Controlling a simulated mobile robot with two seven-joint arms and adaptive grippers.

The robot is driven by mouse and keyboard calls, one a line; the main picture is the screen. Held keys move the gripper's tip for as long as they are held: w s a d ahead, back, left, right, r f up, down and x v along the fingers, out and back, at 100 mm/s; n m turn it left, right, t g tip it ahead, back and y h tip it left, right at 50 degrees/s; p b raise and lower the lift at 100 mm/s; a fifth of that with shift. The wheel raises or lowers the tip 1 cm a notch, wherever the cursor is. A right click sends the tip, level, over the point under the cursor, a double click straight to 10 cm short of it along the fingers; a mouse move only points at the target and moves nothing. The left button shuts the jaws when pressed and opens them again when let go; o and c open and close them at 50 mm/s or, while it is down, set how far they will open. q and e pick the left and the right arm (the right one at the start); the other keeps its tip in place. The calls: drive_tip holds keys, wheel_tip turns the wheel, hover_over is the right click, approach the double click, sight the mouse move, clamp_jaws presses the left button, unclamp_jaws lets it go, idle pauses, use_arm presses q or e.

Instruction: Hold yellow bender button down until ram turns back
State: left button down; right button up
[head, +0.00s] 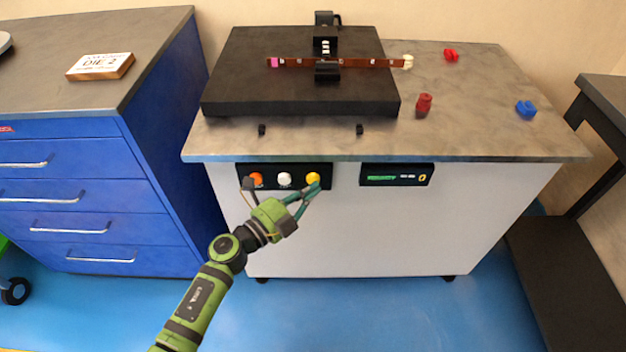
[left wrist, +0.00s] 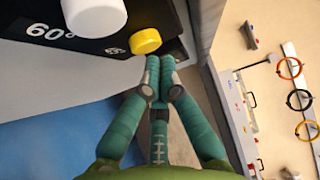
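The yellow button (head: 313,178) is at the right end of the black button panel (head: 272,187) on the bender's front. It also shows in the left wrist view (left wrist: 146,41), beside the printed panel face. My left gripper (head: 315,187) has its teal fingers brought together with nothing between them. In the left wrist view the fingertips (left wrist: 160,66) are right beside the yellow button; I cannot tell whether they touch or press it. The black ram unit (head: 326,46) stands on the dark bender block, with a brown busbar (head: 345,63) lying across it. My right gripper is not in view.
A white button (head: 284,179) and an orange button (head: 256,180) share the panel. A display (head: 396,176) with green text is to its right. Red (head: 424,103) and blue (head: 526,109) parts lie on the bench top. A blue drawer cabinet (head: 85,200) stands at left.

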use_arm(q)
drive_tip(key=shift+w, duration=0.6)
idle(0.6)
drive_tip(key=shift+s, duration=0.1)
idle(1.9)
drive_tip(key=shift+s+p, duration=0.3)
drive_tip(key=shift+s, duration=0.5)
drive_tip(key=shift+s, duration=0.1)
drive_tip(key=s+p, duration=0.1)
drive_tip(key=s, duration=0.3)
drive_tip(key=shift+s+p, duration=0.3)
drive_tip(key=shift+s, duration=0.1)
